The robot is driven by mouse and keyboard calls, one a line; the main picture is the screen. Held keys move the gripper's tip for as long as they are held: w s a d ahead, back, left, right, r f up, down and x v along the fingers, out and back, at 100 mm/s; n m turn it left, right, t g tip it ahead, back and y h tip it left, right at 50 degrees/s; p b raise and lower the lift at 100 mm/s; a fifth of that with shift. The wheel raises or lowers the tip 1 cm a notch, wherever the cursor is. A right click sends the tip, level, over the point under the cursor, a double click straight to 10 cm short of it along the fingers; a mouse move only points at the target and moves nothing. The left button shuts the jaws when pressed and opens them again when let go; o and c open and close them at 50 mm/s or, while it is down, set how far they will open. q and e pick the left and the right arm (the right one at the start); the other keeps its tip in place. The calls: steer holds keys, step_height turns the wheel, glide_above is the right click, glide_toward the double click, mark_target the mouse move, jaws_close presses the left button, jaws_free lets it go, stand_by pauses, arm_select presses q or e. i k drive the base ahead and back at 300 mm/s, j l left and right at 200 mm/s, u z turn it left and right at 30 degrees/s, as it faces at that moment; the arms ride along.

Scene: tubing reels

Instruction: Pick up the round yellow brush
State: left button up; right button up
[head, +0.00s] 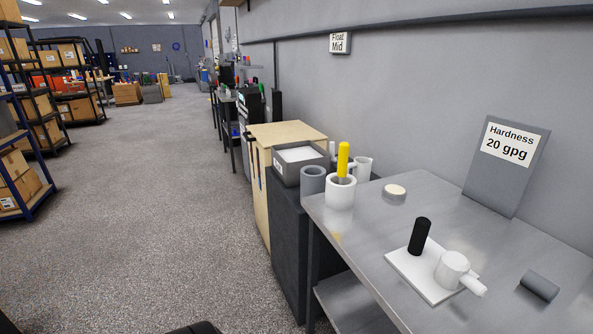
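A yellow rounded handle (343,158), which looks like the round yellow brush, stands upright in a white mug (340,193). The mug is near the far left corner of the metal table (375,232). The handle's lower end is hidden inside the mug, so I cannot see any bristles. Neither of my grippers is in view.
Beside the mug are a grey cup (313,180) and a white pitcher (363,169). A low round cream-topped piece (395,191), a white board (407,268) with a black cylinder (419,236) and white fitting (453,269), a grey cylinder (539,286) and a hardness sign (507,165) stand on the table. Open floor lies left.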

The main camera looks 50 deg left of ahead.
mark_target(343, 152)
steer(key=u, duration=1.4)
